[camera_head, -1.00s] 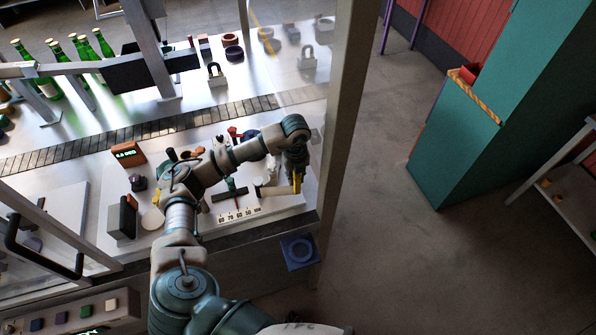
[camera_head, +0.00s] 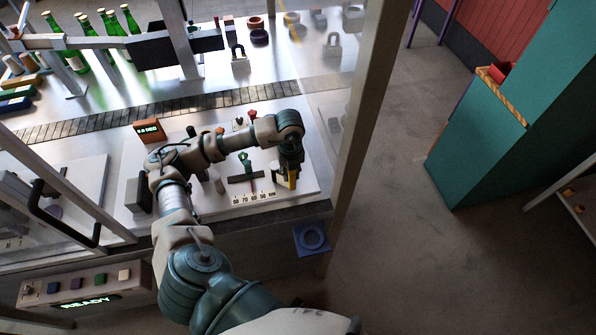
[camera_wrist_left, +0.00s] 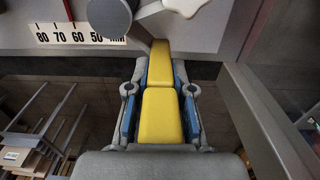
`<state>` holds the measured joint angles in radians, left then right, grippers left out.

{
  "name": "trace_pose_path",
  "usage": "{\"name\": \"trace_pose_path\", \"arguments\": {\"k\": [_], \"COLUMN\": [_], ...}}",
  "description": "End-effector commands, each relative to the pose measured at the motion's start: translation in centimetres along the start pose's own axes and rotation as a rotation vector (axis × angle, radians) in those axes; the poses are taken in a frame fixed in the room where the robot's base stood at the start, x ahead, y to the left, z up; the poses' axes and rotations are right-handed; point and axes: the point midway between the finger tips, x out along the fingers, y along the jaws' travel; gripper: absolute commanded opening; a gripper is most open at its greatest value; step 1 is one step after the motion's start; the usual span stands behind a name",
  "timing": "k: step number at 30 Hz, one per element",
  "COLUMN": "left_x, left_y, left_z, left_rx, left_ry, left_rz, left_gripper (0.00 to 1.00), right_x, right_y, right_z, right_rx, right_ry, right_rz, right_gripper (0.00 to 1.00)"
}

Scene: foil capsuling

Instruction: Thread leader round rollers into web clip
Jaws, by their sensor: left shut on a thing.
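My left gripper (camera_head: 290,180) is over the right end of the white machine plate (camera_head: 308,187), fingers pointing down. It is shut on a yellow tab (camera_wrist_left: 162,112), likely the leader's end, which lies between the two blue-padded fingers in the left wrist view. The tab also shows in the head view (camera_head: 292,182). A grey round part (camera_wrist_left: 110,16), possibly a roller, stands just beyond the fingers at upper left. A black bar with a green part (camera_head: 246,172) is left of the gripper. My arm hides much of the plate; I cannot identify the web clip. My right gripper is out of view.
A printed scale (camera_head: 254,197) runs along the plate's front edge. A frame post (camera_head: 362,125) rises to the right of the gripper. A slatted conveyor (camera_head: 200,107) and green bottles (camera_head: 108,28) are behind. A blue pad (camera_head: 311,238) hangs below the edge.

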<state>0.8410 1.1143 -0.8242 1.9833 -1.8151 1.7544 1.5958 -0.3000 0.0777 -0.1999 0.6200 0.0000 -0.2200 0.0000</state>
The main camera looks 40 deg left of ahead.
Motion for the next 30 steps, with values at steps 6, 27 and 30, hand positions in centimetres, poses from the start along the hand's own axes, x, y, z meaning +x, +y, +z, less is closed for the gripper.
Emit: {"name": "trace_pose_path", "arguments": {"k": [6, 27, 30], "left_x": [0.1, 0.2, 0.2], "left_y": [1.8, 7.1, 7.9], "left_z": [0.0, 0.0, 0.0], "left_rx": [-0.001, -0.001, -0.001], "left_ry": [-0.002, -0.002, -0.002], "left_rz": [0.003, 0.002, 0.002], "left_gripper": [0.0, 0.0, 0.0], "right_x": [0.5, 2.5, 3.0], "right_y": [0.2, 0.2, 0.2], "right_z": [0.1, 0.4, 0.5], "right_rx": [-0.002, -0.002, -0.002], "right_ry": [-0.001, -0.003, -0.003], "right_rz": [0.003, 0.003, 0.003], "right_gripper": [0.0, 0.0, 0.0]}}
